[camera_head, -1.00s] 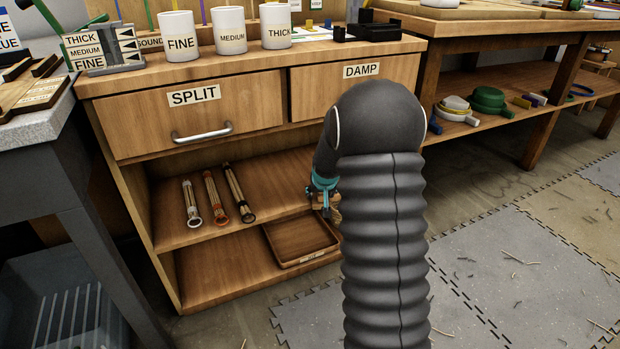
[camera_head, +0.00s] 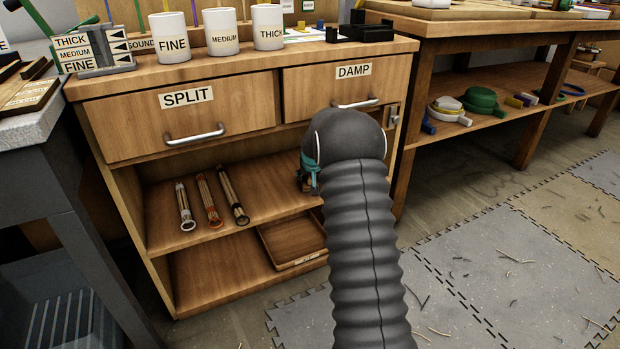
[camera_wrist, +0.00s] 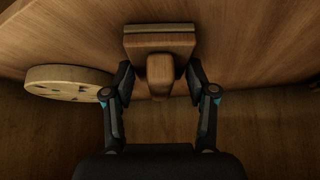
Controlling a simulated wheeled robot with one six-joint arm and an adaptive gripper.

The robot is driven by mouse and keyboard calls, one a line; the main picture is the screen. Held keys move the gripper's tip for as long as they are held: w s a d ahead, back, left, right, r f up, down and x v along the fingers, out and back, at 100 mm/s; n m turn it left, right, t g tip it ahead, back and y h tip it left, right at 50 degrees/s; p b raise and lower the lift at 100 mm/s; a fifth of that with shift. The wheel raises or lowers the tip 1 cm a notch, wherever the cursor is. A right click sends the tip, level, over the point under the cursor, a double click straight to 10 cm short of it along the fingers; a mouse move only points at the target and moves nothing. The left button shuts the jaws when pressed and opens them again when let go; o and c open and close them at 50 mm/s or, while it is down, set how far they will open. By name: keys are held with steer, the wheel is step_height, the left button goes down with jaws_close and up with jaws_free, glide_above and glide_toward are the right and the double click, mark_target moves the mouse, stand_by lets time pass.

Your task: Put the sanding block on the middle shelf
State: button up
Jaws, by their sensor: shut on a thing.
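The sanding block (camera_wrist: 160,42) is a wooden block with a pale layer along its far edge and a rounded wooden grip. In the wrist view my gripper (camera_wrist: 160,75) is shut on it, a finger on each side of the grip. In the head view my gripper (camera_head: 309,178) is at the right part of the middle shelf (camera_head: 268,188), below the DAMP drawer, mostly hidden behind my arm. The block is barely visible there. I cannot tell whether it touches the shelf.
Several slim tools, one of them an orange one (camera_head: 209,200), lie on the shelf's left part. A shallow tray (camera_head: 292,262) sits on the lower shelf. A pale round disc (camera_wrist: 65,82) is left of my gripper in the wrist view. The shelf between tools and gripper is clear.

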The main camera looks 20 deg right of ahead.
steer(key=shift+f, duration=0.1)
steer(key=o, duration=1.1)
